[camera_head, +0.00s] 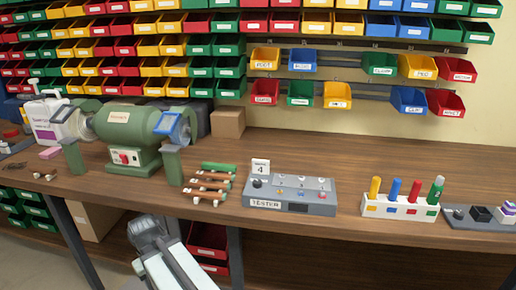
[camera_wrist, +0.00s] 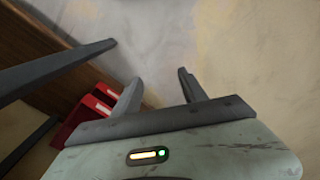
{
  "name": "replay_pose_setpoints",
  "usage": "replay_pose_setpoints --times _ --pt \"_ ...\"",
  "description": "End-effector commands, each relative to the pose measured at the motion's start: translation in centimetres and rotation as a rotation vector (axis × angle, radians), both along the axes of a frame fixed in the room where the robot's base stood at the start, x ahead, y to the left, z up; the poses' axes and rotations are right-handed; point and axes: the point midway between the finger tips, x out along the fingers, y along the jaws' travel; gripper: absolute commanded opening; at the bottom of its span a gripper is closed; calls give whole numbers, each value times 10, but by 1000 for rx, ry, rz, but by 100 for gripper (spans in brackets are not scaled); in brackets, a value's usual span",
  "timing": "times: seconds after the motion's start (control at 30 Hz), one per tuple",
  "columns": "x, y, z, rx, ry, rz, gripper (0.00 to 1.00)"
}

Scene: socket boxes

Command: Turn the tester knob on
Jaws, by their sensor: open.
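The tester (camera_head: 290,195) is a low grey box on the workbench, with a "TESTER" label on its front. A dark round knob (camera_head: 257,183) sits at the left of its top, beside a small white card marked 4 (camera_head: 261,167). Which way the knob is set is too small to tell. My gripper (camera_wrist: 158,82) is open and empty in the wrist view, its two dark fingers apart over the floor. In the head view my arm is low in front of the bench, to the left of the tester and below the bench top. The tester is not in the wrist view.
A green bench grinder (camera_head: 124,130) stands at the left. Red bins (camera_head: 207,240) and a bench leg (camera_wrist: 55,68) are near my gripper.

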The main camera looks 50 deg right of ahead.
Motion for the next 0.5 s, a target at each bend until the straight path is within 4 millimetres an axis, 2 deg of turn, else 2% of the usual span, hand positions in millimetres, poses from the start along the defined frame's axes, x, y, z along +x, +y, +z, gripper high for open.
replay_pose_setpoints --times 0.03,0.3,0.5 --pt "2 -13 59 0 -2 -10 50" --pt "2 -76 198 -3 -10 -45 50" --pt "-3 -122 283 -6 -15 -69 50"
